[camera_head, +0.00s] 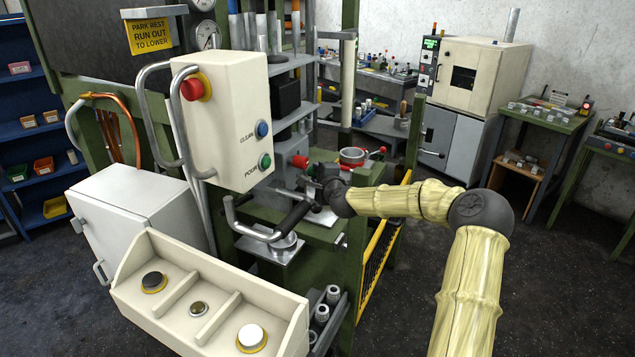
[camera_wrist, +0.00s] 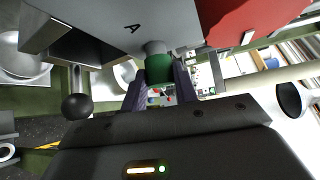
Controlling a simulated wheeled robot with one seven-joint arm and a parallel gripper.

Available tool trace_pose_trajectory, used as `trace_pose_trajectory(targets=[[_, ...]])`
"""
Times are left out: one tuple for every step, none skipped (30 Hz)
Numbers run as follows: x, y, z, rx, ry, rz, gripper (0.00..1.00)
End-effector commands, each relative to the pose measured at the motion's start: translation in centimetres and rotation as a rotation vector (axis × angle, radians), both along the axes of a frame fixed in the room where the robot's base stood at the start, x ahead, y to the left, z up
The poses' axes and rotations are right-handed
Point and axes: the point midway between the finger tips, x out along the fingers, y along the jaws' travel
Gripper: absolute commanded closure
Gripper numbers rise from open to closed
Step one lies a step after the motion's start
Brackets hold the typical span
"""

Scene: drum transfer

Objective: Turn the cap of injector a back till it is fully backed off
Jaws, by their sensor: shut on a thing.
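My gripper (camera_wrist: 159,82) is shut on the green cap (camera_wrist: 159,69) of injector a in the wrist view, one dark finger on each side of it. A short grey collar (camera_wrist: 155,47) shows beyond the cap, against a pale grey face marked with a black "A" (camera_wrist: 132,28). How far the cap has been turned cannot be told. In the head view my gripper (camera_head: 312,182) is small and dark beside the green machine frame, behind the button box; the cap is not clear there.
A red part (camera_wrist: 245,20) is close at the right of the cap. A black ball knob (camera_wrist: 77,106) hangs at the left. In the head view a cream button box (camera_head: 222,105) with bent grey rails and a red-handled round vessel (camera_head: 352,156) stand near my gripper. Open floor lies at the right.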

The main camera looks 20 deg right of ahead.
Motion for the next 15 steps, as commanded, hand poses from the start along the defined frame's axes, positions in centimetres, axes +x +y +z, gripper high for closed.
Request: trace_pose_trajectory(targets=[[-0.05,0.08,-0.31,-0.002,0.001,0.002,0.94],[-0.05,0.08,-0.29,-0.004,0.000,0.003,0.94],[-0.05,0.08,-0.26,-0.005,-0.002,0.002,0.94],[-0.05,0.08,-0.23,-0.006,-0.002,0.003,0.94],[-0.05,0.08,-0.21,-0.006,-0.003,0.002,0.94],[-0.05,0.08,-0.20,-0.006,-0.003,0.002,0.94],[-0.05,0.09,-0.19,-0.006,-0.003,0.002,0.94],[-0.06,0.08,-0.18,-0.006,-0.003,0.002,0.94],[-0.06,0.08,-0.18,-0.006,-0.003,0.002,0.94],[-0.05,0.08,-0.18,-0.006,-0.002,0.003,0.94],[-0.05,0.08,-0.18,-0.006,-0.002,0.003,0.94],[-0.05,0.09,-0.19,-0.006,-0.002,0.003,0.94],[-0.05,0.09,-0.19,-0.006,-0.002,0.003,0.94],[-0.05,0.09,-0.19,-0.006,-0.002,0.003,0.94],[-0.05,0.08,-0.20,-0.006,-0.002,0.003,0.65]])
